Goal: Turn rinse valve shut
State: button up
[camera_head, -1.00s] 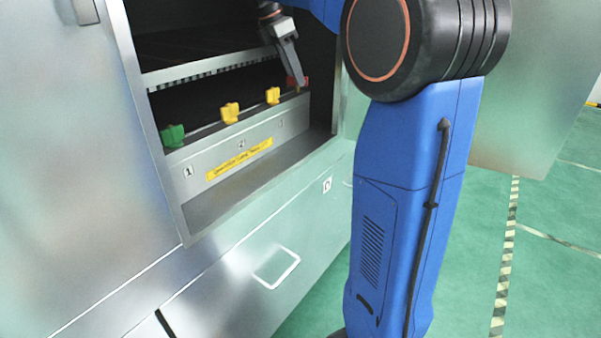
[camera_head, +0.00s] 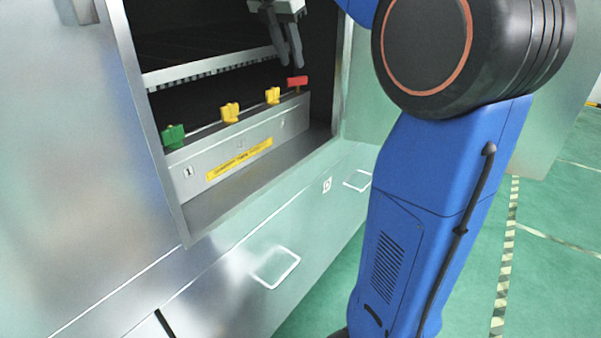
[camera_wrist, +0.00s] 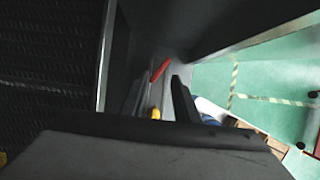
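A row of valve handles sits on a grey ledge inside the cabinet: a green one (camera_head: 173,136), a yellow one (camera_head: 230,112), a second yellow one (camera_head: 273,95) and a red one (camera_head: 297,81) at the far right. I cannot read which is the rinse valve. The red handle lies crosswise, its bar roughly level in the head view. My gripper (camera_head: 291,64) is just above the red handle, apart from it, open and empty. In the wrist view, the red handle (camera_wrist: 160,70) shows beyond the gap between my fingers (camera_wrist: 155,90); a yellow handle (camera_wrist: 155,113) shows low in that gap.
A metal shelf edge (camera_head: 210,69) crosses the opening behind the handles. The cabinet's right wall (camera_head: 343,75) stands close to my gripper. A yellow label strip (camera_head: 239,160) is on the ledge's front. Green floor (camera_head: 550,220) is open at the right.

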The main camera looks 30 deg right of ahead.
jog(key=s+a+f+m+t+y, duration=0.1)
jog(key=s+a+f+m, duration=0.4)
jog(key=s+f+m, duration=0.3)
jog(key=s+a+f+m+t+y, duration=0.1)
jog(key=s+a+f+m, duration=0.5)
jog(key=s+f, duration=0.6)
jog(key=shift+s+m+y, duration=0.6)
jog(key=shift+s+m, duration=0.3)
